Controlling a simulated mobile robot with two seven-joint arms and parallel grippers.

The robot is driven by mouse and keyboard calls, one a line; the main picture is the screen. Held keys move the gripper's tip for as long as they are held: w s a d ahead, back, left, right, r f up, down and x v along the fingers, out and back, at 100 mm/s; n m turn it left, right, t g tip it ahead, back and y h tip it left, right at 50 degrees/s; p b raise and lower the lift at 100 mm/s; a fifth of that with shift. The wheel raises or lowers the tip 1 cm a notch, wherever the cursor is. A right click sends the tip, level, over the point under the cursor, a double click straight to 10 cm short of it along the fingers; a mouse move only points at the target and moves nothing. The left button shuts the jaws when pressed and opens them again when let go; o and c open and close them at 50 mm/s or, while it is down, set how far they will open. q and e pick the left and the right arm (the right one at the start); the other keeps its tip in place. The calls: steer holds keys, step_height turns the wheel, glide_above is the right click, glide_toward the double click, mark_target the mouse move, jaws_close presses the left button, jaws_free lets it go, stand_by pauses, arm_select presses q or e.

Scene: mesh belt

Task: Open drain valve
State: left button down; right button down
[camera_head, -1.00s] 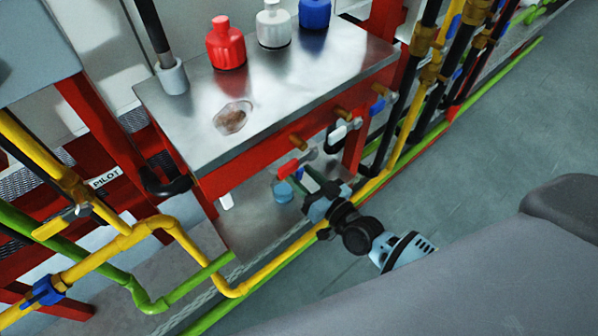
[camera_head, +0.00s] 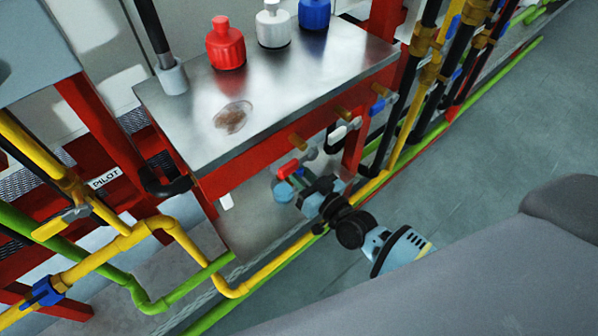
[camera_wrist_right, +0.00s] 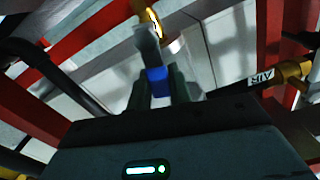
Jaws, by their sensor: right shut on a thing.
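I cannot tell from the head view exactly where the fingers touch. My left gripper is out of view.
The steel table (camera_head: 270,90) carries a red bottle (camera_head: 226,45), a white bottle (camera_head: 273,25) and a blue bottle (camera_head: 314,10). A white-handled valve (camera_head: 338,132) and a blue-handled valve (camera_head: 379,105) sit to the right. Yellow pipe (camera_head: 262,280) runs below; open floor lies right.

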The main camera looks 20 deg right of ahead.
steer(key=shift+s+a+r+n+p, duration=0.15)
steer(key=shift+a+n+p, duration=0.15)
steer(key=shift+n+p, duration=0.25)
steer(key=shift+a+n, duration=0.25)
steer(key=shift+n, duration=0.6)
steer(key=shift+s, duration=0.1)
steer(key=c, duration=1.3)
jaws_free()
steer(key=shift+p+v, duration=0.3)
steer(key=shift+v, duration=3.6)
